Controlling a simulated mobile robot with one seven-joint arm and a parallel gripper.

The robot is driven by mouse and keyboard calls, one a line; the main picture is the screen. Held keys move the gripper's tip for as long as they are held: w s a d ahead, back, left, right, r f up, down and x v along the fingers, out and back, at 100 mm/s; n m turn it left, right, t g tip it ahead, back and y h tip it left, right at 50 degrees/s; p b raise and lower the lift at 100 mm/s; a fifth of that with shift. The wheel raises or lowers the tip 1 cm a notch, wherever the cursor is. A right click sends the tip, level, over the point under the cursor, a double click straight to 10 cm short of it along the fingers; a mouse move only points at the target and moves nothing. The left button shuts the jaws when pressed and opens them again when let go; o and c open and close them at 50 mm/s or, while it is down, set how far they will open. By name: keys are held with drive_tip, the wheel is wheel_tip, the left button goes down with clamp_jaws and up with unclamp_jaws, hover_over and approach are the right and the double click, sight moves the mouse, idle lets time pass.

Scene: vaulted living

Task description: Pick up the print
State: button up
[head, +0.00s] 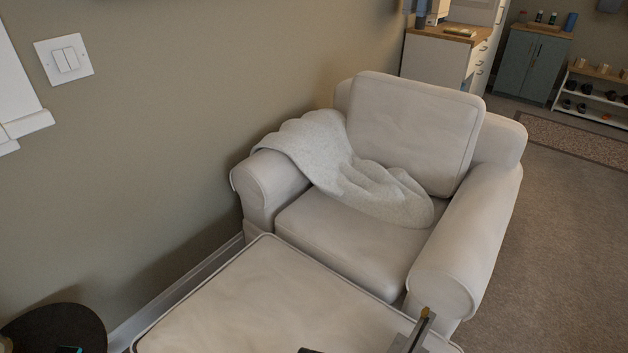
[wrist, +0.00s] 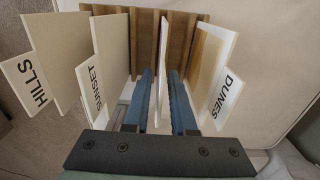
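In the wrist view, several thin prints stand in a slatted brown wooden rack (wrist: 180,50). Tabs read HILLS on one print (wrist: 45,60), SUNSET on another (wrist: 110,45) and DUNES on a third (wrist: 222,75). My gripper (wrist: 162,78) points into the rack. Its two blue fingers are apart, on either side of a thin pale print (wrist: 160,58) seen nearly edge-on. Gaps show between this print and the fingers. I cannot read a label on it. The head view does not show the rack clearly.
In the head view, a cream armchair (head: 355,245) with a grey blanket (head: 345,175) stands by the wall. A cream ottoman (head: 270,300) is in front of it. A dark round table (head: 55,330) is at lower left. Open carpet (head: 560,250) lies right.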

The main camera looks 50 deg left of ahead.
clamp_jaws()
idle(1.1)
